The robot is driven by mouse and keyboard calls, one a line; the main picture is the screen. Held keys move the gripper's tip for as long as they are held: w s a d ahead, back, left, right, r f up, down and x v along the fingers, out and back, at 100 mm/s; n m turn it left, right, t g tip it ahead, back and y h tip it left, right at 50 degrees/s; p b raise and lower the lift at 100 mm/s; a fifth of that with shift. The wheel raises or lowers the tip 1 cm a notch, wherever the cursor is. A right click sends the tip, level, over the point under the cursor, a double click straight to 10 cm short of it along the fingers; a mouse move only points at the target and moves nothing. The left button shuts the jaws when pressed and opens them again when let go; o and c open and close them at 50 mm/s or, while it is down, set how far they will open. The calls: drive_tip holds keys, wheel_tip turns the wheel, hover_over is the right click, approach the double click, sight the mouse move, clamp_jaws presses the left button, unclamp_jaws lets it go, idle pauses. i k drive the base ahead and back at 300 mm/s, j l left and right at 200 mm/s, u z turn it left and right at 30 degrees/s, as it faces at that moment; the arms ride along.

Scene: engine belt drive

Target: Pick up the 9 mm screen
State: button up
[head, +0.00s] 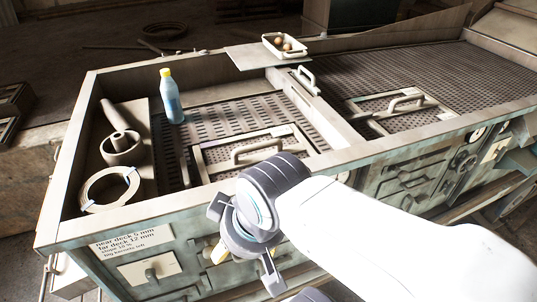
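Two framed mesh screens with bar handles are in the head view. One screen (297,139) lies in the near left deck, its frame just behind the front rim. The other screen (370,124) lies on the right deck. No size mark is readable on either, so I cannot tell which is the 9 mm one. My gripper (243,262) hangs in front of the machine's front wall, lower in the picture than the left screen and apart from its handle. Its wrist hides most of the fingers, so their opening cannot be seen.
A blue bottle (172,100) with a yellow cap stands in the left bay. A coiled ring (88,191) and a pipe with a round collar (119,149) lie left of it. A white tray (270,46) holds round brown things. A label (131,240) is on the front wall.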

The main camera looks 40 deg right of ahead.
sight(217, 160)
drive_tip(key=k+l+u, duration=0.2)
drive_tip(key=l, duration=0.45)
drive_tip(key=k+l+u, duration=0.2)
drive_tip(key=l, duration=0.45)
drive_tip(key=k+l+u, duration=0.2)
drive_tip(key=l, duration=0.4)
drive_tip(key=k+l+u, duration=0.2)
drive_tip(key=k+l, duration=0.15)
drive_tip(key=l, duration=0.2)
drive_tip(key=k+l+u, duration=0.2)
drive_tip(key=k+l, duration=0.15)
drive_tip(key=l, duration=0.2)
drive_tip(key=k+l+u, duration=0.2)
drive_tip(key=k+l, duration=0.2)
